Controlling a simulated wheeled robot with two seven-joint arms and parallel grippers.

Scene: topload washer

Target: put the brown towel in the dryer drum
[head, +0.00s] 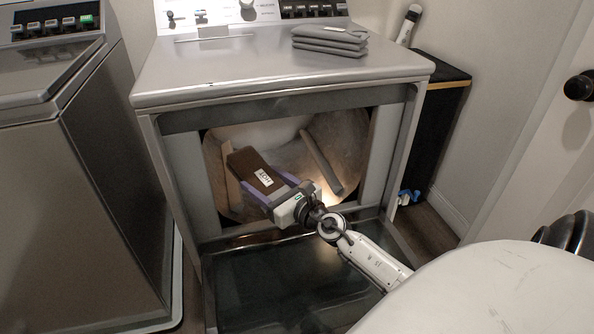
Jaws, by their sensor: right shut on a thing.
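The brown towel (247,166) is folded flat with a white label on it. My right gripper (270,189) is shut on the brown towel, its purple fingers along the towel's near end. The dryer door (285,285) is folded down open below the opening. My left gripper is not in view.
A folded grey towel stack (330,40) lies on the dryer top (262,65). A washer (70,175) stands close on the left. A dark cabinet (437,125) stands at the right by the wall. The drum has raised ribs (321,162) inside.

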